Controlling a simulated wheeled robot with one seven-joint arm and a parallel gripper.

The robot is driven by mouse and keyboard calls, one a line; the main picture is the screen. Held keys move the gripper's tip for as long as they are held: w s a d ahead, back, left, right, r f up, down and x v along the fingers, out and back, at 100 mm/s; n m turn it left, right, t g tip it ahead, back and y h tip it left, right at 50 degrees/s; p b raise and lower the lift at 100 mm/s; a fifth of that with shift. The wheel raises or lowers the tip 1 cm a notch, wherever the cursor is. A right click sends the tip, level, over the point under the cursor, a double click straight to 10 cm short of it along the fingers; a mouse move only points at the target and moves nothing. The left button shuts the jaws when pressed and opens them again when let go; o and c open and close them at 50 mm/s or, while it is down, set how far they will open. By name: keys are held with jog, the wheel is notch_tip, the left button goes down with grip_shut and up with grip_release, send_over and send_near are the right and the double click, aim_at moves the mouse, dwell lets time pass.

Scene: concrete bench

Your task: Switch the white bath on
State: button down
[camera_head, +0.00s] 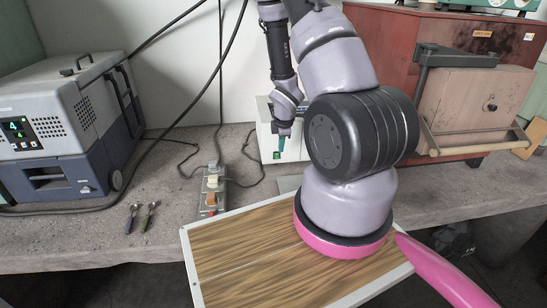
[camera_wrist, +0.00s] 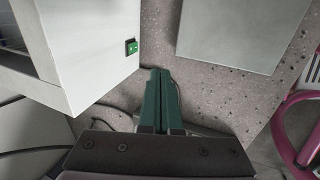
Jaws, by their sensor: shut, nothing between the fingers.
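The white bath (camera_head: 264,142) is a pale box at the back of the bench, partly hidden behind my arm. A small green rocker switch (camera_head: 277,155) sits low on its front. In the wrist view the bath (camera_wrist: 95,45) fills the upper left, with the green switch (camera_wrist: 131,47) near its right edge. My gripper (camera_head: 281,148) hangs in front of the bath, fingers pointing down, close to the switch in the head view. In the wrist view its green fingers (camera_wrist: 158,75) are together and empty, apart from the switch and to its lower right. Which way the rocker is tipped is too small to tell.
A power strip (camera_head: 213,190) with cables lies left of the bath. A grey-and-blue instrument (camera_head: 60,130) stands at left, with two small tools (camera_head: 141,217) before it. A reddish-brown cabinet (camera_head: 400,45) stands at right. A flat grey plate (camera_wrist: 240,30) lies right of the bath.

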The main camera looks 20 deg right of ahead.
aim_at(277, 156)
jog(key=shift+f, duration=0.1)
jog(key=x, duration=1)
jog(key=shift+d+f, duration=0.1)
jog(key=shift+f, duration=0.05)
jog(key=w, duration=0.2)
jog(key=shift+w+d, duration=0.35)
jog(key=shift+d, duration=0.05)
jog(key=shift+w+d, duration=0.15)
jog(key=shift+w, duration=0.45)
jog(key=shift+w+f, duration=0.15)
jog(key=shift+w, duration=0.05)
